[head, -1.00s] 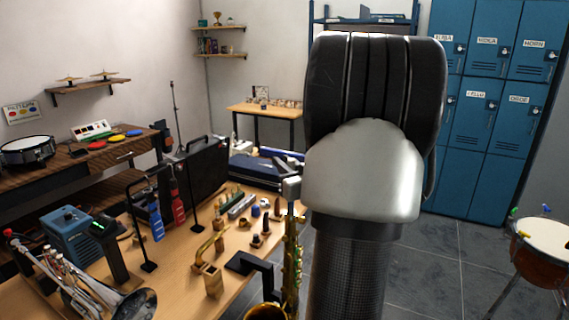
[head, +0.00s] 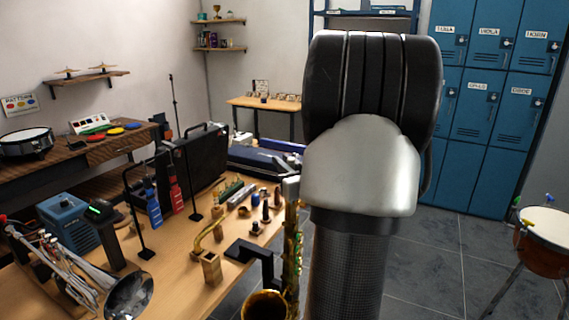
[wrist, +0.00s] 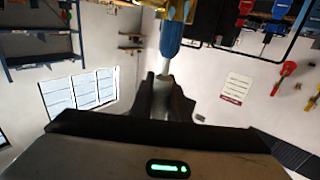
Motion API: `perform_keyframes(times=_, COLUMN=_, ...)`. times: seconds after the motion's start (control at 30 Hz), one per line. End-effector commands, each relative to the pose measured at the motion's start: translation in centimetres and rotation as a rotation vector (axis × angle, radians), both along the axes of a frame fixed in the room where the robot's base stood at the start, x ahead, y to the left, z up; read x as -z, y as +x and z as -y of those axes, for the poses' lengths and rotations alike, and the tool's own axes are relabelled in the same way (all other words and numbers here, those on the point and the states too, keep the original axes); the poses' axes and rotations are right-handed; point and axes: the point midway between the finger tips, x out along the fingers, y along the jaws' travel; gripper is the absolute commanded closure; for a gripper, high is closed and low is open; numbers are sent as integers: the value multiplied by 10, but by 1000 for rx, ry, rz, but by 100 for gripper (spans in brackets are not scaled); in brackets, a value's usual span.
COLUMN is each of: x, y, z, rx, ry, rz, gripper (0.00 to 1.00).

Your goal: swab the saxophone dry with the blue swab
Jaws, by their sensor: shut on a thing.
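The brass saxophone (head: 291,262) stands upright at the right edge of the wooden table, bell low and body rising. My arm hides its right side. In the wrist view, my gripper (wrist: 164,90) is shut on the pale end of the blue swab (wrist: 171,38). The swab's far end meets a brass part of the saxophone (wrist: 175,8) at the top edge; how far it is inside I cannot tell. In the head view, a grey piece, perhaps part of my gripper, shows right above the saxophone's top.
A drum (head: 545,235) stands right. Floor between is clear.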

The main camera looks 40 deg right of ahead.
Motion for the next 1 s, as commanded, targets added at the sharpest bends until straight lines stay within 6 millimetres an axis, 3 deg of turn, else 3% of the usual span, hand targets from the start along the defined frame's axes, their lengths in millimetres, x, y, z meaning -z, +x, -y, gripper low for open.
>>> perform_keyframes(times=1.0, x=-66, y=0, z=0, rx=-1, ry=-2, rz=0, gripper=100)
